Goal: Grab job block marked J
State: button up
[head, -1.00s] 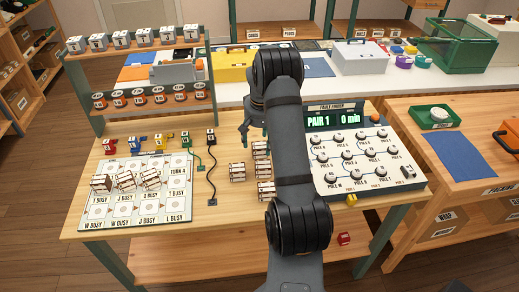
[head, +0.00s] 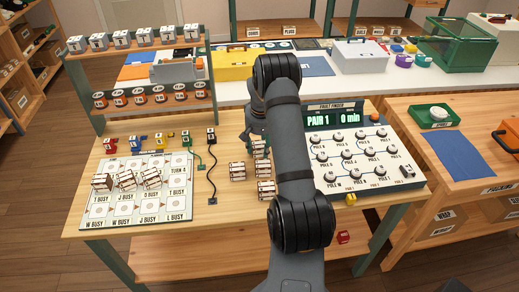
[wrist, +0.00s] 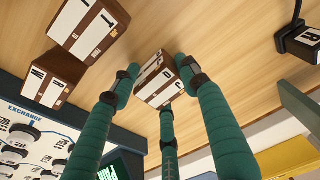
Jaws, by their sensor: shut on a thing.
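The job block marked J (wrist: 158,82) is a brown and white block in the middle of the wrist view, resting on or just over the wooden table top. My gripper (wrist: 156,98) has three green fingers around this block and is shut on it. In the head view my gripper (head: 257,141) is at the far end of the row of blocks, partly hidden behind my arm. The J block shows there only as a small part (head: 260,152).
Other blocks stand close by: one marked T (wrist: 90,28) and another (wrist: 50,82) in the wrist view. The fault finder panel (head: 350,160) stands just right of my arm. A board (head: 140,205) with several blocks lies left. A black plug (wrist: 300,42) lies near.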

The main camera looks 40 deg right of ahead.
jog(key=c, duration=0.5)
jog(key=shift+c, duration=0.2)
